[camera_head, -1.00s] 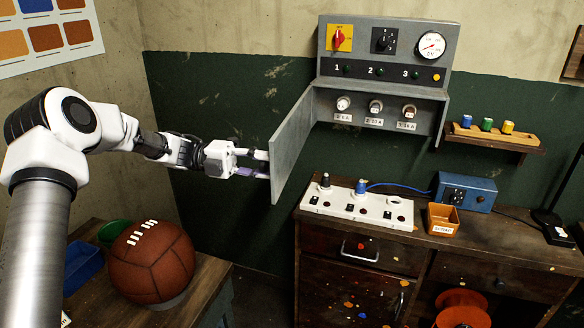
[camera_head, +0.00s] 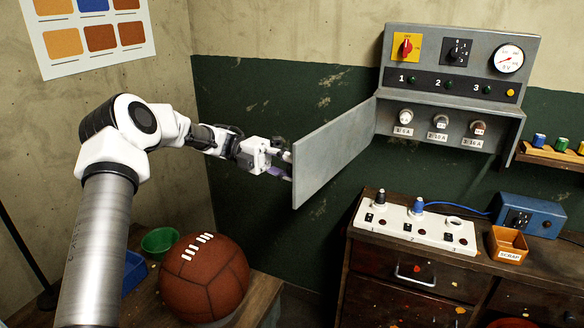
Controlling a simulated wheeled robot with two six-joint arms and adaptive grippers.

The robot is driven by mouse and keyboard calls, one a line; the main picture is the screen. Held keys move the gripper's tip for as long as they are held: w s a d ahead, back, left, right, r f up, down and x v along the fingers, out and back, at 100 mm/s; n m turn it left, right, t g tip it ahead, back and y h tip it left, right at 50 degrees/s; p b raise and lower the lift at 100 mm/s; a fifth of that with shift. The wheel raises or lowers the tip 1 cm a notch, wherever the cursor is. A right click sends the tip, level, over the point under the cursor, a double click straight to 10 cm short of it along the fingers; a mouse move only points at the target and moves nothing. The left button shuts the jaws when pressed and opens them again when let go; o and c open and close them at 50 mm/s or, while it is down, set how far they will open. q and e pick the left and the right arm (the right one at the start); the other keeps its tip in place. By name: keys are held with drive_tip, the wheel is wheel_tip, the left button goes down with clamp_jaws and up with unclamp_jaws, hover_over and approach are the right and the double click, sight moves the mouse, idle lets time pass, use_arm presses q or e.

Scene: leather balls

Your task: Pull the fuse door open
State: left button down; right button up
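The fuse door (camera_head: 336,152) is a grey metal panel. It stands swung open to the left of the fuse box (camera_head: 452,85), hinged at the box's left side. Behind it the compartment shows three fuses in a row, such as the middle fuse (camera_head: 440,122), with labels below. My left gripper (camera_head: 285,163) is at the door's free left edge. Its fingertips are partly hidden by the door, so I cannot tell whether they grip it or only touch it. My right gripper is not in view.
A brown leather ball (camera_head: 204,278) sits on a wooden table at lower left, by a green bowl (camera_head: 160,241). A white test board (camera_head: 418,226), an orange scrap box (camera_head: 507,245) and a blue device (camera_head: 533,213) stand on the workbench.

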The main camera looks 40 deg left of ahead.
use_arm(q)
drive_tip(key=c, duration=0.8)
unclamp_jaws()
drive_tip(key=a, duration=0.7)
drive_tip(key=shift+s+a, duration=0.1)
drive_tip(key=shift+a, duration=0.15)
drive_tip(key=shift+f, duration=0.15)
